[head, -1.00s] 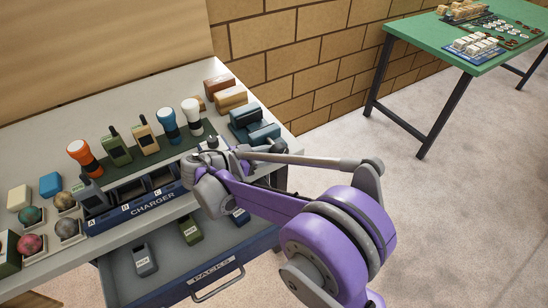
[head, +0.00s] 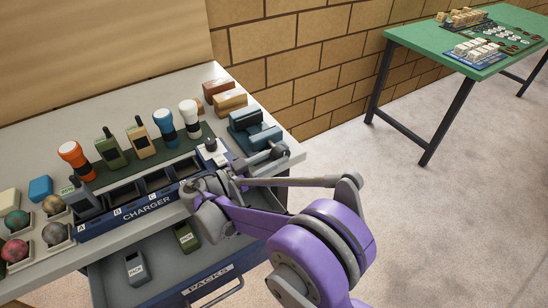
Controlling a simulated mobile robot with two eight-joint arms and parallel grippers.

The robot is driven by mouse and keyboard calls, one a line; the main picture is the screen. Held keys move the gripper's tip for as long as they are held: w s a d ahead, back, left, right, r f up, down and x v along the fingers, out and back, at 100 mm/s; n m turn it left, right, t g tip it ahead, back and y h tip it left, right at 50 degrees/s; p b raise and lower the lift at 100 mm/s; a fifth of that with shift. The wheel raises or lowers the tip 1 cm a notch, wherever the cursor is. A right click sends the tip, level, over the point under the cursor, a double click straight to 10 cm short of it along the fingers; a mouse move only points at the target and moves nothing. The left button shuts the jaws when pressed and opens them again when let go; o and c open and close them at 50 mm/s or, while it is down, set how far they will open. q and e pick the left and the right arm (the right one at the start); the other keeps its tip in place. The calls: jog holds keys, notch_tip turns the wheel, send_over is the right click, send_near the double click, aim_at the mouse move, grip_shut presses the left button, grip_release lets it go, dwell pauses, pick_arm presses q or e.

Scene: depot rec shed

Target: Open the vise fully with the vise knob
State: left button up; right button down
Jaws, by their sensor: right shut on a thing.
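The teal vise (head: 244,119) stands at the right end of the white bench, with two blocky jaw parts and a narrow dark gap between them. The grey vise knob (head: 279,150) sticks out on the vise's near right side, by the bench edge. My right gripper (head: 263,158) is at the knob and shut on it; the purple and grey arm comes up from the lower right. The fingers are small and partly hidden by my own wrist, so their exact hold is hard to see. My left gripper is out of view.
A charger dock (head: 147,207) runs along the bench front, with several lamps and radios behind it. A white-and-grey device (head: 211,152) stands close to my wrist. The packs drawer (head: 215,283) hangs open below. A brick wall (head: 310,70) is behind; a green table (head: 425,42) is at right.

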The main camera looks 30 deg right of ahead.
aim_at(275, 153)
jog(key=c, duration=0.5)
grip_release()
notch_tip(275, 153, up, 10)
jog(key=shift+r+p, duration=0.1)
jog(key=shift+p, duration=0.75)
